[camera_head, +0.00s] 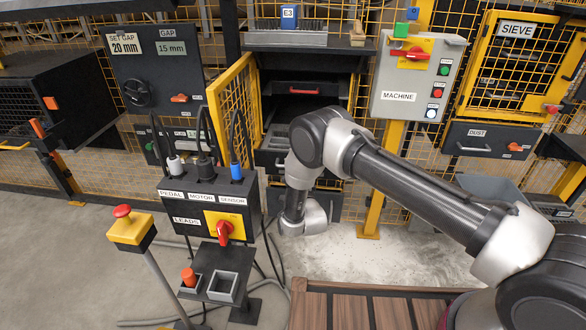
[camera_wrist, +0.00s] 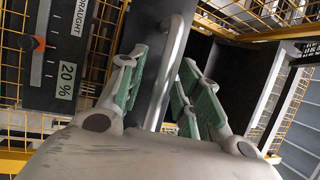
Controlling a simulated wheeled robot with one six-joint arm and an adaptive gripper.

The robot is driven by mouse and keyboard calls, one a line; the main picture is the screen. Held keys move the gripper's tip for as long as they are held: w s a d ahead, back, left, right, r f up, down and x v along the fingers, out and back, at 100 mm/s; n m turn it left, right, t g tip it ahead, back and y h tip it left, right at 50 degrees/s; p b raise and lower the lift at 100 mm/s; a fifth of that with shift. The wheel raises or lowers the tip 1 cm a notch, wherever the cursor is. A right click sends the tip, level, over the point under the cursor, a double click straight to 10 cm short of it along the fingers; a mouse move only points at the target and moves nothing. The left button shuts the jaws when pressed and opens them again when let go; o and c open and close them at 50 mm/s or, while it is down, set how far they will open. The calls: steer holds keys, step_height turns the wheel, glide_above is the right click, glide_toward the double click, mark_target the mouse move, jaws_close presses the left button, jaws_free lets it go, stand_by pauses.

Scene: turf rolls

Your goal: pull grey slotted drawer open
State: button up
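In the wrist view a silver bar handle (camera_wrist: 171,65) runs between the green-padded fingers of my gripper (camera_wrist: 162,72). The fingers stand apart on either side of it, with a gap visible; I cannot tell whether either pad touches it. A dark grey front panel (camera_wrist: 152,45) lies behind the bar. In the head view a grey drawer (camera_head: 268,158) sits low in the machine bay, partly hidden by my arm. My gripper is hidden there behind my wrist. I cannot make out the drawer's slots clearly.
A drawer with a red handle (camera_head: 303,91) is higher in the bay. A yellow mesh door (camera_head: 233,100) stands open at its left. A control post (camera_head: 215,205) with cables is left of my arm. In the wrist view a draught gauge (camera_wrist: 50,60) is at left.

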steer(key=v, duration=1.2)
steer(key=shift+f, duration=0.1)
